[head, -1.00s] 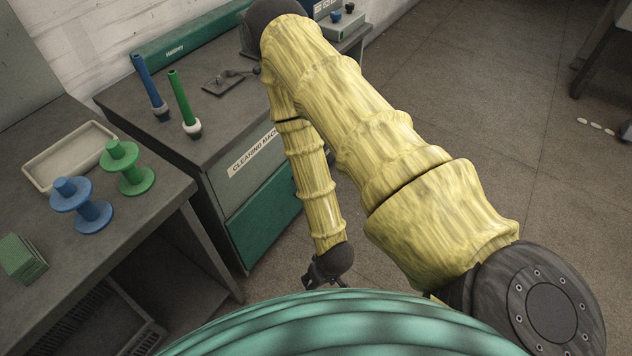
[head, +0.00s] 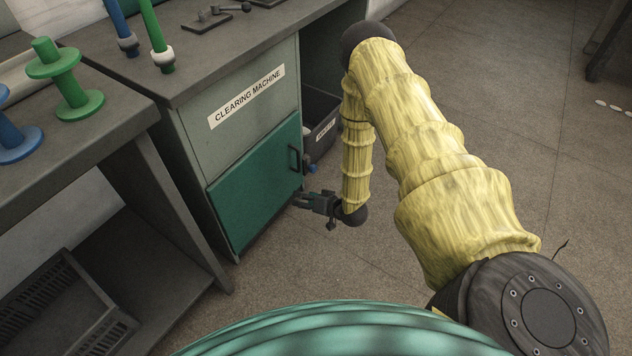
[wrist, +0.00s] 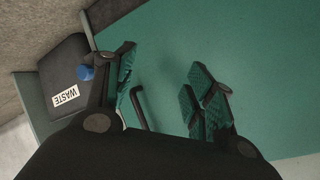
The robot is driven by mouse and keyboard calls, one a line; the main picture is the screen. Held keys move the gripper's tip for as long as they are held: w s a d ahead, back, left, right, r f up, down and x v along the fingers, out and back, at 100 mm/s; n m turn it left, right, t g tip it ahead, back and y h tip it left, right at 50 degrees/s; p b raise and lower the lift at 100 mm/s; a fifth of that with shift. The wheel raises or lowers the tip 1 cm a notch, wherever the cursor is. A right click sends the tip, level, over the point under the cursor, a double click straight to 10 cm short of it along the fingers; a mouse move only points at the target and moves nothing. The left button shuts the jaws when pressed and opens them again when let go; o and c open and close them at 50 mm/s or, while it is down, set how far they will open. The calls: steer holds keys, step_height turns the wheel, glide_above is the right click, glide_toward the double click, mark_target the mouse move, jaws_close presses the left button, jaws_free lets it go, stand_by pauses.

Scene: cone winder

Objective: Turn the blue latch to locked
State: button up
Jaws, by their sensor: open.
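The blue latch (head: 311,168) is a small blue knob at the right edge of the green door (head: 255,185) of the clearing machine, just below and right of the door's black handle (head: 293,158). In the wrist view the blue latch (wrist: 87,73) shows left of my gripper, partly hidden behind a finger. The black handle (wrist: 139,108) shows between the fingers there. My gripper (head: 299,200) is low in front of the door, below the latch, pointing left toward the door. Its fingers (wrist: 163,76) are apart with nothing held. I cannot tell which position the latch is in.
A dark waste bin (head: 321,118) stands beside the machine, right of the door. A side table (head: 110,125) with green (head: 70,82) and blue (head: 14,140) spools is at the left. Open floor lies right of the arm.

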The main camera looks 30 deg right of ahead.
steer(key=w+d+f+t+y+b, duration=0.1)
steer(key=w+d+f+t+b, duration=0.2)
steer(key=w+d+f+b, duration=0.35)
steer(key=t+y+b, duration=0.2)
steer(key=b, duration=0.7)
glide_toward(315, 170)
steer(key=shift+y, duration=0.3)
steer(key=b+x, duration=0.1)
steer(key=x, duration=0.1)
steer(key=b+x, duration=0.1)
steer(key=x, duration=0.2)
steer(key=b+x, duration=0.2)
steer(key=x, duration=0.1)
steer(key=shift+w+d+f, duration=0.1)
steer(key=shift+d+f, duration=0.05)
steer(key=shift+f, duration=0.2)
steer(key=shift+w+a+r+b, duration=0.1)
steer(key=shift+w+a+b, duration=0.2)
steer(key=shift+w, duration=0.4)
steer(key=c, duration=1)
